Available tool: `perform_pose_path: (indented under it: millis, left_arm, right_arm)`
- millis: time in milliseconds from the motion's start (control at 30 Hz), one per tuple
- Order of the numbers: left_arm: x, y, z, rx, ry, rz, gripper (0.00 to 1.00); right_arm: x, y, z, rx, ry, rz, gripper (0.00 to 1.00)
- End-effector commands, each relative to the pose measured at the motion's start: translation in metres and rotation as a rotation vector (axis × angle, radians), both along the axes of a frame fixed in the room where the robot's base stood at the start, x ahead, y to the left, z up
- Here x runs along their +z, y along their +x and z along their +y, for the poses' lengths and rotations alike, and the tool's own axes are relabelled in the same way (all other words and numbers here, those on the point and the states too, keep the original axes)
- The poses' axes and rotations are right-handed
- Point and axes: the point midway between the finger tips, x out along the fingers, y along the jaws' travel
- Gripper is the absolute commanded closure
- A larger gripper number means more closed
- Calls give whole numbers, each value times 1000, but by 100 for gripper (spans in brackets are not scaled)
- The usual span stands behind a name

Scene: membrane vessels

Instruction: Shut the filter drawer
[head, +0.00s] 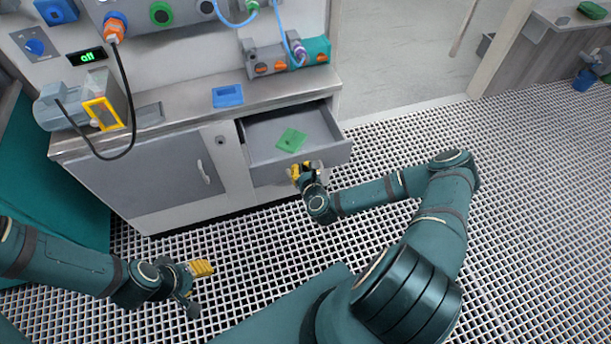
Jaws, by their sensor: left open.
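The grey filter drawer (272,136) is pulled out of the cabinet under the steel counter. A flat green piece (291,140) lies inside it. My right gripper (304,169) is at the outside of the drawer's front panel, its yellow fingertips close against it. Whether it touches the front or grips a handle there cannot be made out. My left gripper (202,270) is open and empty, above the grated floor at the lower left, well away from the drawer.
The counter (190,106) holds a blue tray (227,96) and a grey motor-like unit with a yellow frame (103,113). A closed cabinet door (150,178) is left of the drawer. The grated floor (420,140) is open to the right.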

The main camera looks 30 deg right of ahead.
Motion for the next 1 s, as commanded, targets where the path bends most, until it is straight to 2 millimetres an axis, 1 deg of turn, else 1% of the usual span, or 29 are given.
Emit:
perform_pose_path:
  millis: [100, 500, 633, 767, 1000]
  left_arm:
    - [-1, 0, 0, 0, 0, 1, 53]
    - [-1, 0, 0, 0, 0, 1, 53]
    - [-5, -1, 0, -2, 0, 3, 53]
    - [-13, -3, -1, -6, -2, 7, 53]
    - [-35, 0, 0, -4, 1, -1, 53]
  right_arm:
    - [-2, 5, -2, -1, -1, 0, 100]
    - [-2, 7, -2, 0, 0, 0, 100]
    - [-3, 14, -3, 0, -1, -1, 100]
    - [-4, 31, -7, 0, -2, -3, 100]
    - [-5, 75, -18, -2, -1, -3, 100]
